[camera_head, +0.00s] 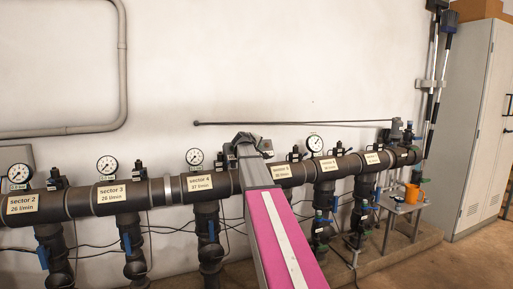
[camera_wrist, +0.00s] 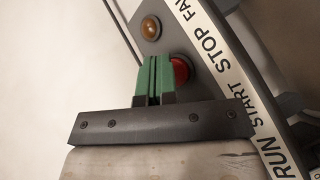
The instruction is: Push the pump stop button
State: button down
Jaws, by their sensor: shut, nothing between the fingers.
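The red stop button (camera_wrist: 181,70) shows in the wrist view on a grey control panel, beside the word STOP on a pale label strip (camera_wrist: 229,85). My gripper (camera_wrist: 154,62) is shut and empty, its green fingertips together. The tips overlap the left edge of the red button in the picture; I cannot tell whether they touch it. The panel's part nearer RUN and START is hidden behind my gripper. In the head view my arm reaches to the wall behind the pipe, and the panel is mostly hidden there.
An amber lamp (camera_wrist: 150,27) sits on the panel near the FAULT end of the label. In the head view a thick dark pipe (camera_head: 83,201) with gauges and valves crosses below the panel. A small table with an orange mug (camera_head: 412,193) and a grey cabinet (camera_head: 474,130) stand at right.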

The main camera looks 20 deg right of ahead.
jog(key=shift+s+r, duration=0.25)
jog(key=shift+s, duration=0.2)
jog(key=s, duration=0.1)
jog(key=s+r, duration=0.1)
jog(key=s, duration=0.1)
jog(key=s+r, duration=0.1)
jog(key=shift+s+d+r, duration=0.1)
jog(key=shift+s+r, duration=0.05)
jog(key=shift+r, duration=0.1)
dwell(0.3)
dwell(0.5)
jog(key=s+a+f+m+g+y, duration=0.1)
jog(key=s+a+f+y, duration=0.15)
jog(key=f, duration=0.65)
jog(key=s+a+f+g+y, duration=0.1)
jog(key=s+a+f, duration=0.25)
jog(key=f, duration=0.55)
jog(key=s+a+f+m+g+y, duration=0.1)
jog(key=s+a+f+g+y, duration=0.1)
jog(key=s+a+f, duration=0.3)
jog(key=s+a+f+m+g+y, duration=0.1)
jog(key=s+a+f, duration=0.5)
jog(key=s+f, duration=0.6)
jog(key=s+a+f+m+g+y, duration=0.2)
jog(key=s+a+f+g+y, duration=0.2)
jog(key=s+f, duration=0.4)
notch_tip(320, 180, down, 6)
jog(key=shift+s+a+f+g, duration=0.1)
jog(key=shift+s+a+g, duration=0.4)
jog(key=shift+a, duration=0.7)
